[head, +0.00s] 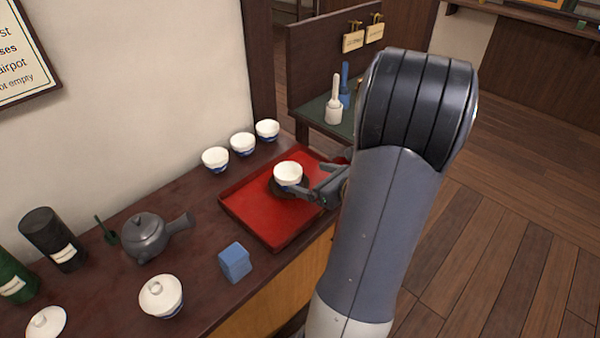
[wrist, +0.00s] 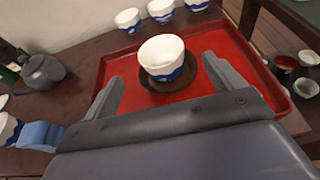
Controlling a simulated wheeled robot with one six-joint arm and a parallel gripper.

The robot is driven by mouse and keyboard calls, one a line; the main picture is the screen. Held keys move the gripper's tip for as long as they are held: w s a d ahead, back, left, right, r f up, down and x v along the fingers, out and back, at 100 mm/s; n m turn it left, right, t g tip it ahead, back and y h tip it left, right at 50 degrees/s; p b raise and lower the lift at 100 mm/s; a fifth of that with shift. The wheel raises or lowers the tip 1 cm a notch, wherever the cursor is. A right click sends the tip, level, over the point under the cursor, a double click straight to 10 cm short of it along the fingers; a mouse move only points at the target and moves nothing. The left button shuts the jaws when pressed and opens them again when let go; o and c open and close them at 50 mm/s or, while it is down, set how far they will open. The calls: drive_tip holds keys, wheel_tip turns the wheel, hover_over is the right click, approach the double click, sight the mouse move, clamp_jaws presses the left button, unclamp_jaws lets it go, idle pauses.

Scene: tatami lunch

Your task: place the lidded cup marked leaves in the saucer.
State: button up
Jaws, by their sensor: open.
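A white cup with a blue base band (head: 288,173) appears to stand in the dark round saucer (head: 277,190) on the red tray; its top looks open, without a lid. In the wrist view this cup (wrist: 162,52) is over the saucer (wrist: 213,80), just beyond and between my fingertips. My gripper (head: 311,183) is open, with a finger to either side of the cup and a gap showing. A lidded white cup (head: 160,297) stands at the front of the counter, well left of my gripper. I cannot make out a leaf mark on any cup.
The red tray (head: 245,203) has raised rims. Several white-and-blue cups (head: 215,159) line its back. A blue block (head: 235,262), grey teapot (head: 145,238), dark canister (head: 52,238) and another white lid (head: 46,322) are on the counter. Red-lined bowls (wrist: 285,62) show right in the wrist view.

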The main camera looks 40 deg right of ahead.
drive_tip(key=shift+v, duration=1.25)
